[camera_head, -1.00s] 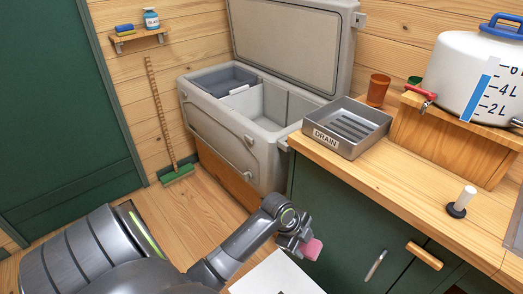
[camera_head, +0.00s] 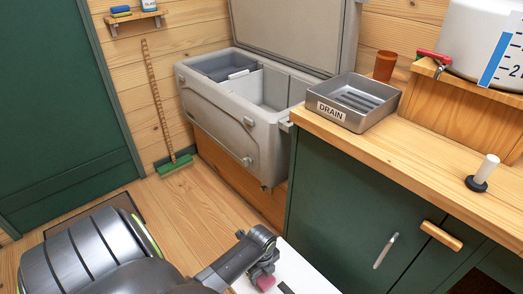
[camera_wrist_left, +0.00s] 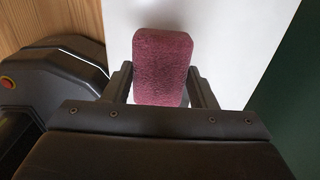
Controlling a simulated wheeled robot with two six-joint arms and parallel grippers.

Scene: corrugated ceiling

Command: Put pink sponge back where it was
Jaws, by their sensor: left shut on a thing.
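The pink sponge (camera_wrist_left: 162,65) is between the two fingers of my left gripper (camera_wrist_left: 160,88) in the left wrist view, and the fingers are shut on it. In the head view the left gripper (camera_head: 264,278) is low at the bottom centre, with a small part of the sponge (camera_head: 266,283) showing beneath it. A white flat surface (camera_wrist_left: 225,40) lies below the sponge; I cannot tell how far below. My right gripper is not in view.
A grey metal tray marked DRAIN (camera_head: 352,103) stands on the wooden counter (camera_head: 430,143) over green cabinets (camera_head: 335,205). An open grey cooler (camera_head: 235,125) stands behind. A wall shelf (camera_head: 138,17) holds a blue-and-yellow item (camera_head: 121,12) and a bottle (camera_head: 149,5).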

